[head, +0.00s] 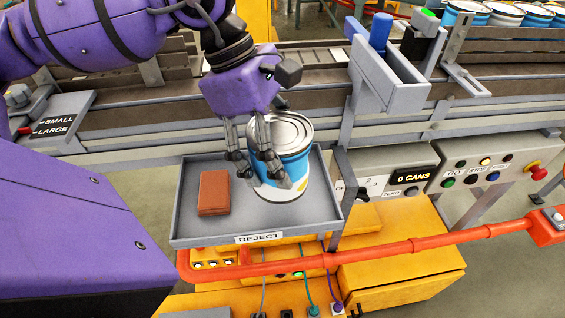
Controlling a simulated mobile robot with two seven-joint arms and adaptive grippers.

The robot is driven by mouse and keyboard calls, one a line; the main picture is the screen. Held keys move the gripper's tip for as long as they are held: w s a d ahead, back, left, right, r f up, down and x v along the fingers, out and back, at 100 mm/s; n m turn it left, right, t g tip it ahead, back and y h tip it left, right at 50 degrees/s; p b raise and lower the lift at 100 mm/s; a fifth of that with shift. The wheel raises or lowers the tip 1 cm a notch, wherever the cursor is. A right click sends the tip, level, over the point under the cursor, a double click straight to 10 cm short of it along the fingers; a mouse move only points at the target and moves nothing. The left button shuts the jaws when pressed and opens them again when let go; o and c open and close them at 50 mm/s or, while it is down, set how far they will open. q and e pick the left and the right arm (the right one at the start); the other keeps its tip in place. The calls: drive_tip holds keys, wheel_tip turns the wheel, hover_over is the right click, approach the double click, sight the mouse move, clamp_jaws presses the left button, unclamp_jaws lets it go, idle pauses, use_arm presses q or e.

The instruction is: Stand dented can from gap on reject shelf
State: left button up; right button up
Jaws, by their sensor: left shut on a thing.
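A blue can (294,155) with a silver lid and a pale lower band is upright at the reject shelf (217,226), a grey tray with a REJECT label on its front edge. My left gripper (258,176) reaches down from above and is shut on the can at its left side. Its fingers cover part of the can's side. The can's base is at the shelf floor, but I cannot tell whether it bears on it. No dent shows on the visible side. My right gripper is not in view.
A brown box-like object (214,192) lies on the shelf's left part. An orange rail (400,247) runs in front. The conveyor (140,127) passes behind, with a grey bracket (390,80) and more blue cans (500,14) at top right. Control panels (485,165) stand right.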

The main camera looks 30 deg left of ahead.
use_arm(q)
drive_tip(key=shift+w+a+f, duration=0.35)
drive_tip(key=shift+w+f, duration=0.45)
drive_tip(key=shift+f, duration=0.75)
drive_tip(key=shift+w+a+f, duration=0.4)
drive_tip(key=shift+w+f, duration=0.45)
drive_tip(key=shift+f, duration=0.65)
drive_tip(key=shift+w+a+f, duration=0.35)
drive_tip(key=shift+w+f, duration=0.45)
drive_tip(key=shift+f, duration=0.75)
drive_tip(key=shift+f, duration=0.1)
drive_tip(key=o, duration=1.4)
drive_tip(key=shift+c, duration=0.2)
drive_tip(key=v, duration=1.2)
drive_tip(key=shift+d, duration=0.1)
